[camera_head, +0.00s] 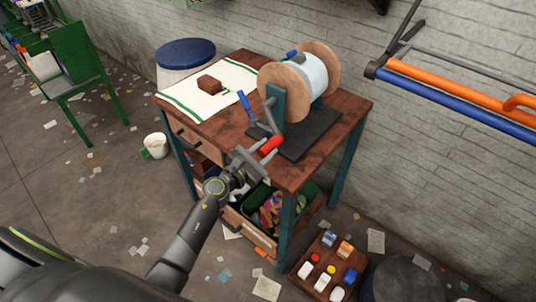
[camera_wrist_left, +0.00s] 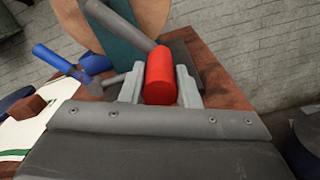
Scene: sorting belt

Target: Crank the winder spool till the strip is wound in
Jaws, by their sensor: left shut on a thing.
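The winder spool (camera_head: 311,74) has wooden flanges and a pale strip wound on its core. It stands on a dark base plate (camera_head: 313,133) on the wooden table, held by a teal upright (camera_head: 276,106). A grey crank arm (camera_head: 268,116) runs down from the hub to a red handle (camera_head: 271,145). My left gripper (camera_head: 262,153) is shut on the red handle, low on the near side of the spool. In the left wrist view the red handle (camera_wrist_left: 160,78) sits between the two fingers. My right gripper is not in view.
A white cloth with green stripes (camera_head: 185,108) and a brown block (camera_head: 209,84) lie on the table's left part. A blue lever (camera_head: 244,101) stands near the crank. Orange and blue rails (camera_head: 450,85) are at the right. A tray (camera_head: 308,268) of small items is on the floor.

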